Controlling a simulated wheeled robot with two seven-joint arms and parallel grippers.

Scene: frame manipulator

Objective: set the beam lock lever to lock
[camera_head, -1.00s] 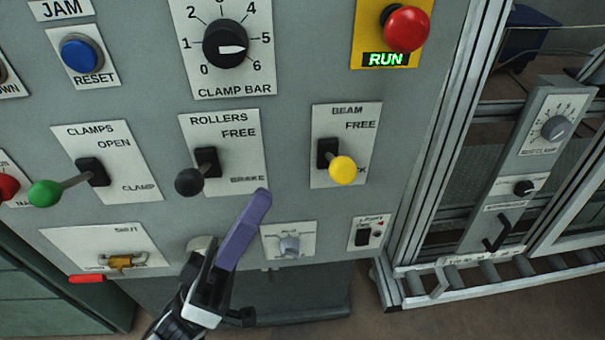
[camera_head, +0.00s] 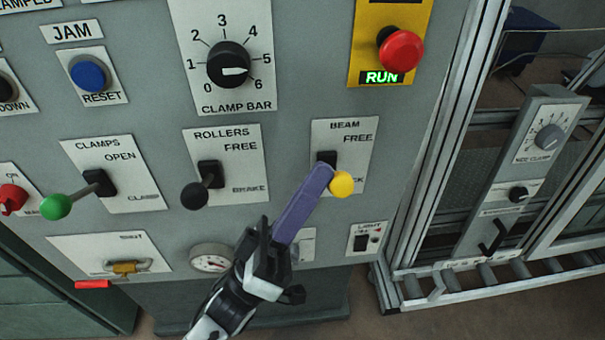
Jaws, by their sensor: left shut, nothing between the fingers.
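The beam lever has a yellow ball knob (camera_head: 341,184) in front of its label plate (camera_head: 354,135), marked BEAM and FREE, with the lower word mostly hidden behind the knob. The knob hangs low, over the lower word. My left gripper (camera_head: 322,172) comes up from the bottom with its purple fingers shut and empty. Its tip is just left of the yellow knob and overlaps the lever's black slot (camera_head: 327,158). I cannot tell whether it touches the knob. My right gripper is not in view.
Left of it are the black-knobbed rollers lever (camera_head: 194,196) and the green-knobbed clamps lever (camera_head: 56,206). A red button (camera_head: 401,51) sits above on yellow. A gauge (camera_head: 210,257) and light switch (camera_head: 363,240) lie below. A metal frame (camera_head: 440,150) stands at right.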

